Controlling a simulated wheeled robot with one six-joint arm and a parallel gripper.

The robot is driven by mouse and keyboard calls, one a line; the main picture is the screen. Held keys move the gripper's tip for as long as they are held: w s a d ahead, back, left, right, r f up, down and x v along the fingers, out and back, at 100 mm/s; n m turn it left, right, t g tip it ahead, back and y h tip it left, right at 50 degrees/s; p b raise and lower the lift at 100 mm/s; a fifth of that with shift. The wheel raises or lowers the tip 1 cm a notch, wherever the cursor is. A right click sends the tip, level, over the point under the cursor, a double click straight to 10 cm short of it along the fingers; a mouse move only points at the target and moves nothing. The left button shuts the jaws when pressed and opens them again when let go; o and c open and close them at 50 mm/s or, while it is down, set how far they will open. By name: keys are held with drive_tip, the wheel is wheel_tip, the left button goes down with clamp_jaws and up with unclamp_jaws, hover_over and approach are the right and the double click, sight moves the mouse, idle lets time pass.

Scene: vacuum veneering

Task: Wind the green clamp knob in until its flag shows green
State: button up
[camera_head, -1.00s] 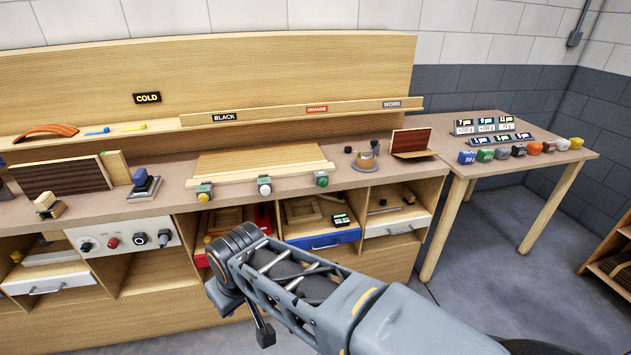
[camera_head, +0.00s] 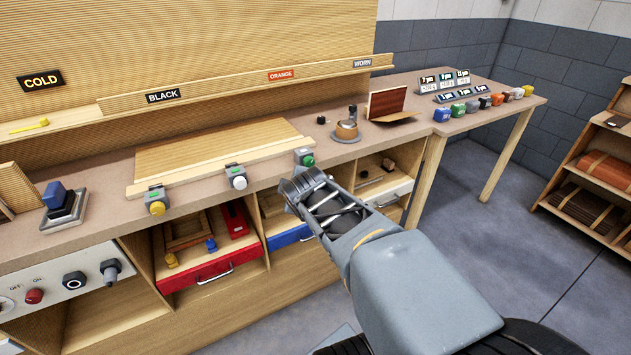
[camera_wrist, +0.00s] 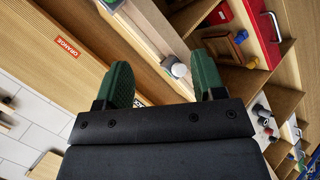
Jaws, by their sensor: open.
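The green clamp knob (camera_head: 308,160) is on the rightmost of three clamps along the front edge of the bench in the head view. I cannot make out its flag colour. My gripper (camera_wrist: 163,78) is open and empty in the wrist view, with green pads on both fingers. In the head view the end of my arm is just below and in front of the green-knob clamp, and the fingers are hidden. The white clamp knob (camera_head: 239,182) is left of it; a pale knob (camera_wrist: 177,69) also shows between my fingers in the wrist view.
The yellow clamp knob (camera_head: 157,208) is at the left end of the pale bar (camera_head: 205,166). The red drawer (camera_head: 210,270) is below the bench. The floor (camera_head: 480,255) at right is clear.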

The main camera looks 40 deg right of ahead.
drive_tip(key=w+d+f+n+t+h+b, duration=0.2)
drive_tip(key=d+f+n+t+b, duration=0.2)
drive_tip(key=d+n+b, duration=0.3)
drive_tip(key=n+t+y+b, duration=0.4)
drive_tip(key=n+b, duration=0.3)
drive_tip(key=n, duration=1.1)
approach(311, 164)
drive_tip(key=shift+n, duration=0.3)
drive_tip(key=w, duration=0.6)
drive_tip(key=w+d, duration=0.1)
drive_tip(key=w, duration=0.2)
drive_tip(key=shift+f+b, duration=0.2)
drive_tip(key=shift+b, duration=0.1)
drive_tip(key=c, duration=0.9)
